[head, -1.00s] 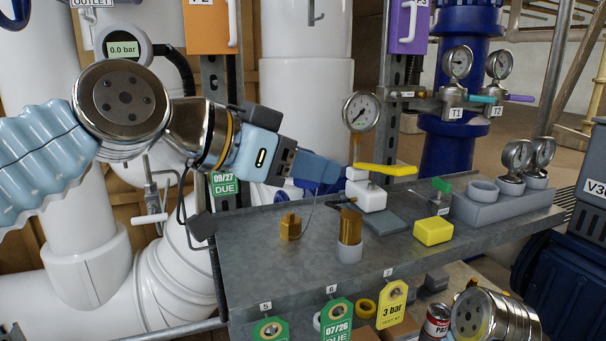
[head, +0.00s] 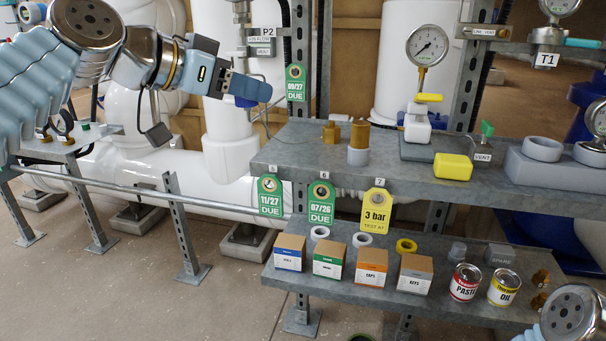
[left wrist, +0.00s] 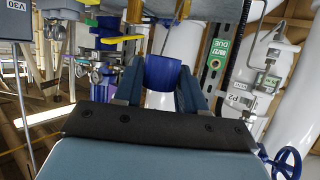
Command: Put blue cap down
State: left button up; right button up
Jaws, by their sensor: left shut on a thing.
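My left gripper (head: 250,88) is shut on the blue cap and holds it in the air above the left end of the grey upper shelf (head: 290,155). In the left wrist view the blue cap (left wrist: 163,73) sits between the two fingers of the left gripper (left wrist: 160,85). In the head view only a dark blue edge of the cap (head: 246,102) shows below the fingers. A thin line hangs near the fingertips down toward the shelf. My right gripper is out of view; only part of my right arm shows at lower right.
On the upper shelf stand a small brass fitting (head: 331,132), a brass piece on a grey base (head: 358,143), a white valve with a yellow handle (head: 417,122) and a yellow block (head: 453,167). Small boxes and cans stand on the lower shelf (head: 350,290). A rail (head: 150,198) runs at left.

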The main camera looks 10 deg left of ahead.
pick_arm(q)
jog(key=shift+a+f, duration=0.1)
jog(key=shift+f, duration=0.1)
jog(key=w+d+f, duration=0.2)
jog(key=w+f, duration=0.2)
jog(key=w, duration=0.4)
send_over(293, 155)
jog(key=f, duration=0.4)
jog(key=shift+s+a+f, duration=0.15)
jog(key=shift+s+f, duration=0.15)
jog(key=shift+s, duration=0.05)
jog(key=shift+w+f, duration=0.2)
jog(key=shift+f, duration=0.15)
jog(key=shift+w+f, duration=0.15)
jog(key=shift+f, duration=0.7)
jog(key=shift+w+f, duration=0.1)
jog(key=shift+f, duration=0.75)
jog(key=shift+f+b, duration=0.1)
jog(key=shift+b, duration=0.25)
jog(key=shift+f, duration=0.15)
jog(key=o, duration=0.9)
